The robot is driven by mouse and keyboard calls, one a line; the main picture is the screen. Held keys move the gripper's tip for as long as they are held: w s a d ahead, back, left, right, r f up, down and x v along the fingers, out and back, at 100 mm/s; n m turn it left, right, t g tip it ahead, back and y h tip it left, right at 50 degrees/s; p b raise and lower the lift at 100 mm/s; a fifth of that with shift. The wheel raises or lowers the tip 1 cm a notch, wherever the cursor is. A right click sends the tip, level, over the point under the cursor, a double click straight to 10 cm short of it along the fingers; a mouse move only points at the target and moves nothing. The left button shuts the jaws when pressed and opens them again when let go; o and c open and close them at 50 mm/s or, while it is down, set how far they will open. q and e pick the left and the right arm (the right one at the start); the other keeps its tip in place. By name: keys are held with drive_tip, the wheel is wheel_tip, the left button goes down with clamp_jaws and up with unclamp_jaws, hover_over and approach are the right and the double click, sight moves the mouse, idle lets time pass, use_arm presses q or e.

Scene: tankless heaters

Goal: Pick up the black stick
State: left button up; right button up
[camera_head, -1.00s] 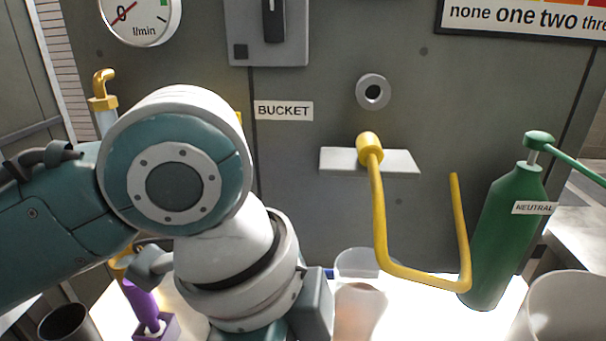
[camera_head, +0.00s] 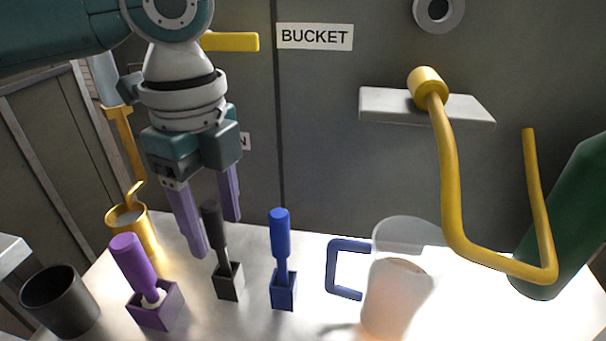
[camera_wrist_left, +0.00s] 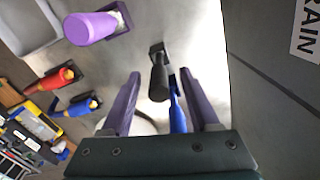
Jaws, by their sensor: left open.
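The black stick (camera_head: 213,228) stands upright in a small black square holder (camera_head: 228,283) on the bright table. It also shows in the left wrist view (camera_wrist_left: 159,78), ahead of the fingers and roughly between them. My left gripper (camera_head: 216,238) has purple fingers and points down. It is open, with its fingers near the top of the black stick. I cannot tell whether a finger touches it. In the left wrist view the gripper (camera_wrist_left: 160,90) shows nothing held. My right gripper is not in view.
A purple stick (camera_head: 132,262) stands to the left and a blue stick (camera_head: 280,235) to the right, both close. A blue-handled jug (camera_head: 395,295), a bent yellow pipe (camera_head: 450,190) and a green bottle (camera_head: 565,220) are further right. A dark cup (camera_head: 60,300) is at left.

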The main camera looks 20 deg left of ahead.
sight(221, 253)
use_arm(q)
wheel_tip(221, 253, down, 6)
drive_tip(key=shift+s+r+b, duration=0.1)
drive_tip(key=shift+b, duration=0.6)
clamp_jaws()
